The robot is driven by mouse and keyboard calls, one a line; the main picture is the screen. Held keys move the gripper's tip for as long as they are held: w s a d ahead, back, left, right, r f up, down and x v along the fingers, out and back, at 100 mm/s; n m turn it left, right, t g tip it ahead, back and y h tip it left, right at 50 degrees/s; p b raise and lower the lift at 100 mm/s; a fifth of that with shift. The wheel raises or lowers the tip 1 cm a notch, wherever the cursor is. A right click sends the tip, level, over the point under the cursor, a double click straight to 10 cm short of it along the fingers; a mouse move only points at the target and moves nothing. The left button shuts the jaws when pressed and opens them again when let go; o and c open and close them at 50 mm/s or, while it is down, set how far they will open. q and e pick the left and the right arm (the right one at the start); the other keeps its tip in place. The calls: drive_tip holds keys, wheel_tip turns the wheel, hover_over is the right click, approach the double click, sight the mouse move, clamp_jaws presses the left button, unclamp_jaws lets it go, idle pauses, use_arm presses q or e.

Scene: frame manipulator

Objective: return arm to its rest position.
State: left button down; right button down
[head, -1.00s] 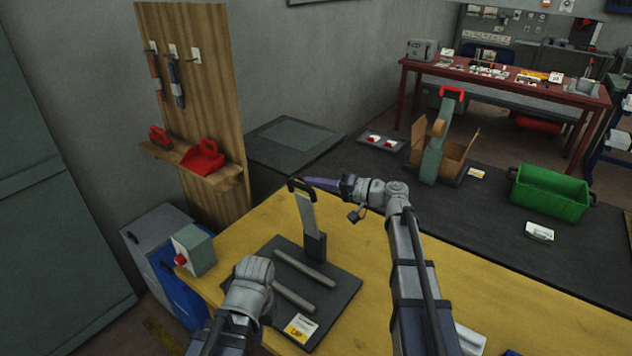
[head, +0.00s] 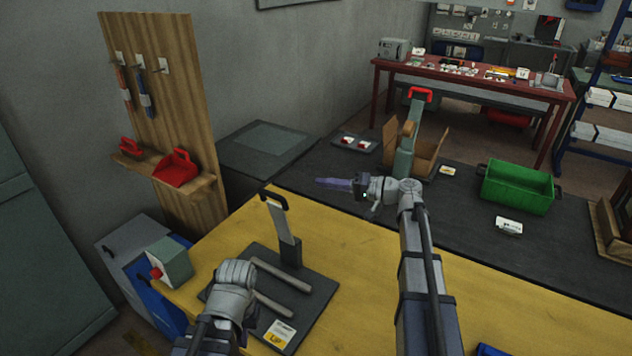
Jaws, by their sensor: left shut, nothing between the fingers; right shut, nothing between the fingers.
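My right arm reaches in from the lower right. Its gripper (head: 336,184) points left, with its slim bluish fingers shut and empty. It appears in front of the dark bench top, to the right of the upright lever (head: 282,233) and apart from it in the picture. My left arm comes in from the bottom left. Its grey wrist (head: 236,276) appears over the left edge of the dark base plate (head: 322,292). The wrist hides the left fingers, and nothing held shows there. The lever has a black handle and stands on the base plate beside two grey bars.
The yellow bench top (head: 385,250) is mostly clear to the right. A box with a red button (head: 168,262) stands at its left edge. Behind are a tall green lever with a red handle (head: 408,140), a cardboard box (head: 432,150) and a green crate (head: 517,187).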

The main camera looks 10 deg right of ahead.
drive_tip(key=s+a+f+n+g+h, duration=0.3)
drive_tip(key=s+a+f+g+h, duration=0.3)
drive_tip(key=s+a+f, duration=0.85)
drive_tip(key=s+f+n+g+h, duration=0.1)
drive_tip(key=s+f+h, duration=0.2)
drive_tip(key=s+h, duration=0.2)
drive_tip(key=s+f+n+g+h+b, duration=0.1)
drive_tip(key=s+f+n+g+h, duration=0.1)
drive_tip(key=s+h, duration=0.3)
drive_tip(key=s+f, duration=0.1)
drive_tip(key=s, duration=0.2)
drive_tip(key=shift+a+f, duration=0.3)
drive_tip(key=shift+f, duration=0.1)
drive_tip(key=shift+d, duration=0.1)
